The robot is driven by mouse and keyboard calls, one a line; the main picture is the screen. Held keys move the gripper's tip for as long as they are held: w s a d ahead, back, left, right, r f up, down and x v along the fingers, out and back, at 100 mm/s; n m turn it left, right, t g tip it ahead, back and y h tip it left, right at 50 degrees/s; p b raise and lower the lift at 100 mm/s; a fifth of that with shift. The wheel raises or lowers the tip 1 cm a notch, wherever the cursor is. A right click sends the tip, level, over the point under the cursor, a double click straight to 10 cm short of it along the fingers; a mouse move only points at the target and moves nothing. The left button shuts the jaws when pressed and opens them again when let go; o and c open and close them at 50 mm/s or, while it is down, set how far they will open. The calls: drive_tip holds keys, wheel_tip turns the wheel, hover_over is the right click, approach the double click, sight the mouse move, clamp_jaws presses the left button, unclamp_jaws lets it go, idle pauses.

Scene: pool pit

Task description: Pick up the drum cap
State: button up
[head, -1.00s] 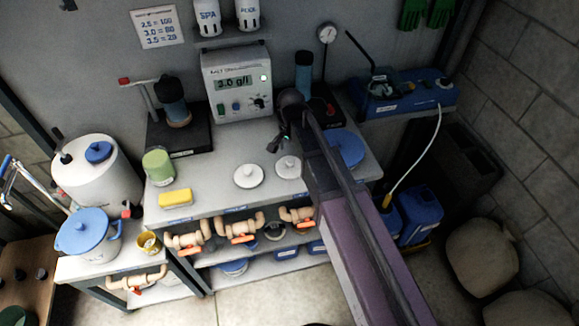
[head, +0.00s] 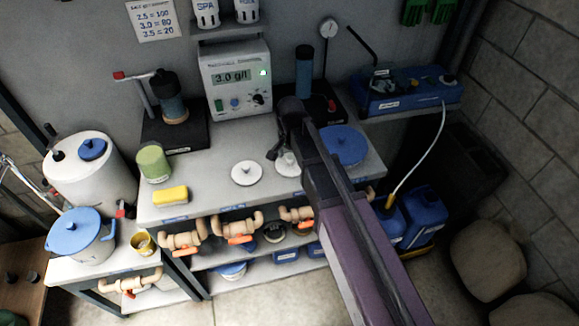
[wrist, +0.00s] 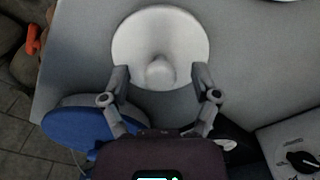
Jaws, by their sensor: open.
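Two white round caps with raised centre knobs lie on the grey bench (head: 212,190); no label marks either as the drum cap. The right white cap (head: 288,166) is partly hidden by my gripper (head: 278,150) in the head view. In the wrist view, this white cap (wrist: 160,48) sits just ahead of my gripper (wrist: 160,84). My fingers are open and empty, spread on either side of its knob's near side. The left white cap (head: 247,173) lies apart from it. A larger blue disc (head: 343,146) lies right of them, and left in the wrist view (wrist: 80,128).
A meter box (head: 235,80) stands behind the caps. A yellow sponge (head: 171,195) and a green-topped pot (head: 154,163) sit at the bench's left. A dark pump stand (head: 318,100) is behind right. Pipes with orange valves (head: 239,240) run below the front edge.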

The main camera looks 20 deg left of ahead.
drive_tip(key=shift+f, duration=0.2)
idle(0.5)
clamp_jaws()
